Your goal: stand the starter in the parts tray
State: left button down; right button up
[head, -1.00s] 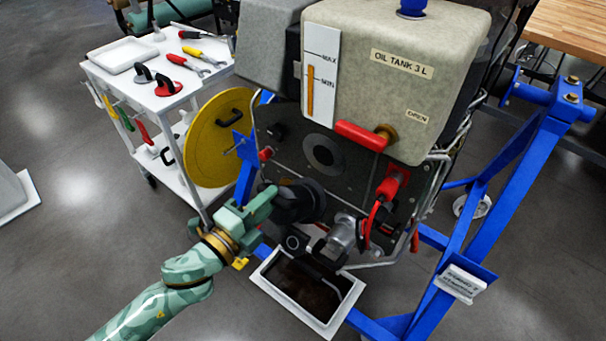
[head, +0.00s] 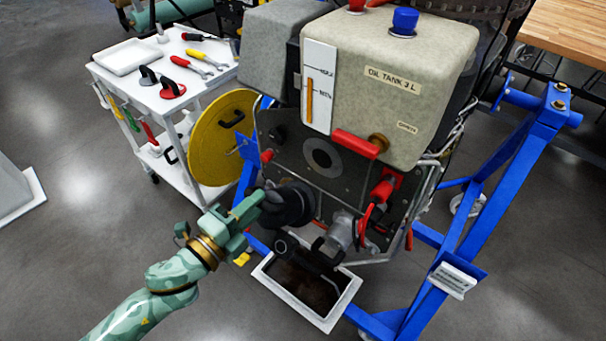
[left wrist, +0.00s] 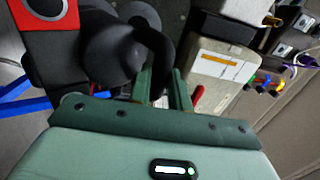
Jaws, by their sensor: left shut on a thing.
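The starter (head: 290,204) is a dark, rounded cylinder at the lower left of the engine's black front plate. My left gripper (head: 258,206) reaches it from the left and is shut on its dark handle. In the left wrist view the handle loop (left wrist: 162,50) lies between the two green fingers, with the starter's body (left wrist: 112,52) to the left. Whether the starter still touches the engine cannot be told. A shallow white tray (head: 124,58), likely the parts tray, lies empty on the cart's top. My right gripper is not in view.
The white cart (head: 165,95) at left carries hand tools and two suction-cup lifters. A yellow disc (head: 212,145) stands between cart and engine. The oil tank (head: 400,85) overhangs the plate. A blue stand (head: 480,210) is at right. A white-rimmed drip tray (head: 340,312) lies below.

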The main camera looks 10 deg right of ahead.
pick_arm(q)
jog(key=s+a+r+p, duration=0.1)
jog(key=a+r+p, duration=0.1)
jog(key=s+a+r+p, duration=0.1)
jog(key=r, duration=0.1)
jog(key=shift+s, duration=0.3)
jog(key=shift+w+f, duration=0.1)
jog(key=shift+f, duration=0.05)
dwell(0.5)
